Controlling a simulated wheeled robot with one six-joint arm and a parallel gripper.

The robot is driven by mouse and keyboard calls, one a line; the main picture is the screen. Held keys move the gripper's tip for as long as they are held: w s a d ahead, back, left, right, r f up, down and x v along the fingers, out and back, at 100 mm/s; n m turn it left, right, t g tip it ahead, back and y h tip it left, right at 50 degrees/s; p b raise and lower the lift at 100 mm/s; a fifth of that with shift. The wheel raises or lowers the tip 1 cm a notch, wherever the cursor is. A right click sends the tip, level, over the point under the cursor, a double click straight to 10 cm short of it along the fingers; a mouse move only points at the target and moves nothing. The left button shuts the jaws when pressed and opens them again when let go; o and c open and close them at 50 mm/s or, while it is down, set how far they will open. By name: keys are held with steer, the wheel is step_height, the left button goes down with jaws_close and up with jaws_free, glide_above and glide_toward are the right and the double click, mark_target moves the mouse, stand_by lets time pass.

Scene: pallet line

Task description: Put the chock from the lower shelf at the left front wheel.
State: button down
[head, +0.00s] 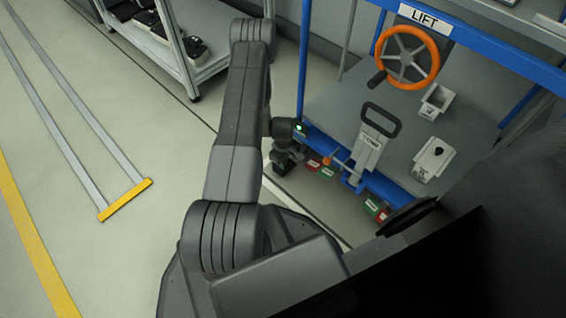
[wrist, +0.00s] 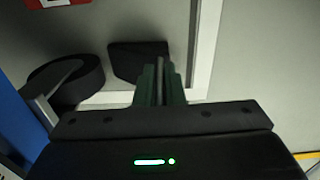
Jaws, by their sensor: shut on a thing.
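The chock (wrist: 135,60) is a dark block by the fingertips of my gripper (wrist: 160,88) in the wrist view. The green-tinted fingers are close together, shut on a thin dark part that seems to belong to the chock. A black wheel (wrist: 78,82) is just left of the chock, with a small gap between them. In the head view my gripper (head: 284,163) is low at the front left corner of the blue lift truck (head: 300,90). The dark chock is hard to make out there, and the wheel is hidden.
A shelf rack (head: 185,68) with dark items on its lower shelf stands at the back left. The truck carries an orange steering wheel (head: 407,57) and a tow handle (head: 380,122). Red and green tags (head: 328,172) line its front edge.

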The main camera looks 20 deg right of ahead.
steer(key=shift+f, duration=0.25)
steer(key=c, duration=1.5)
jaws_free()
steer(key=shift+r, duration=0.1)
step_height(320, 180, up, 12)
steer(key=p, duration=0.4)
steer(key=shift+r+p, duration=0.15)
steer(key=shift+p, duration=0.2)
